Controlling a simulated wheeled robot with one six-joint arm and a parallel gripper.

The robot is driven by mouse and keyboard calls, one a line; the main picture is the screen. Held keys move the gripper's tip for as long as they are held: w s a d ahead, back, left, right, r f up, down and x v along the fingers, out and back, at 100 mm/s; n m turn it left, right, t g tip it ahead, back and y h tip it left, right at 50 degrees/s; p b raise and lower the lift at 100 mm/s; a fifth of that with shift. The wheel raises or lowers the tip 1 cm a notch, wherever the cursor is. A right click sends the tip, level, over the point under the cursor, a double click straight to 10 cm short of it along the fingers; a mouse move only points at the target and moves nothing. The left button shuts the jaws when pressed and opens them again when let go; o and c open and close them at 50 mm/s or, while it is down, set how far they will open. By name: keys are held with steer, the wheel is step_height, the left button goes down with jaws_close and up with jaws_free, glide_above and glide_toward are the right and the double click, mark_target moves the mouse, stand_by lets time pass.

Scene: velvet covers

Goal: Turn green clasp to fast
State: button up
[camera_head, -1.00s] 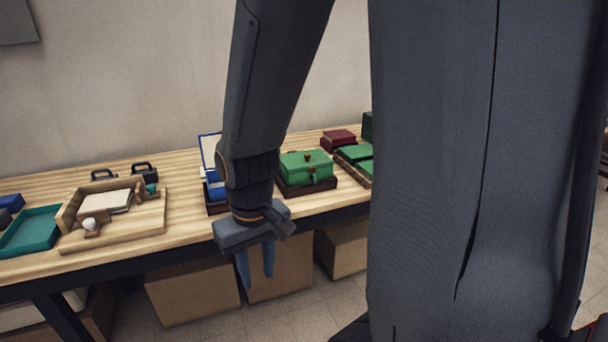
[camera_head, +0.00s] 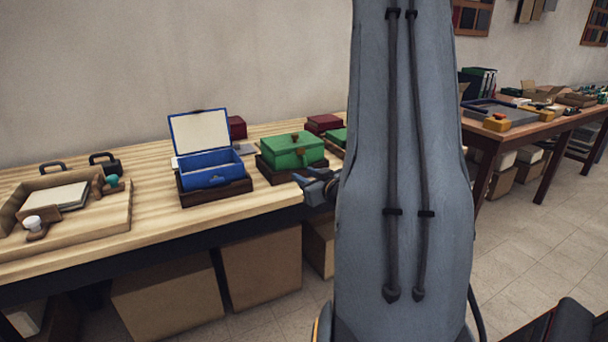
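The green box (camera_head: 291,150) is closed and sits on a dark brown base (camera_head: 280,173) near the table's front edge. A small brass-coloured clasp (camera_head: 300,153) shows on its front side; its exact turn is too small to tell. A brown knob is on the lid. My gripper (camera_head: 303,181) is just in front of and below the box's right front, partly hidden behind my own arm. It looks apart from the box and nothing shows in it. Its finger gap cannot be made out.
An open blue box (camera_head: 212,171) with its lid up stands to the left on a dark base. A wooden tray (camera_head: 105,218) with stamps and paper lies further left. Dark red boxes (camera_head: 323,123) stand behind. Cardboard boxes (camera_head: 262,268) are under the table.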

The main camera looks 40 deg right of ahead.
mark_target(305, 161)
steer(key=shift+w+d+r+t+b, duration=0.25)
steer(key=shift+w+d+t, duration=0.35)
steer(key=shift+w+d, duration=0.7)
steer(key=shift+w+d+r+t+b, duration=0.15)
steer(key=shift+w+d+t, duration=0.45)
steer(key=shift+w+d, duration=0.65)
steer(key=shift+a, duration=0.1)
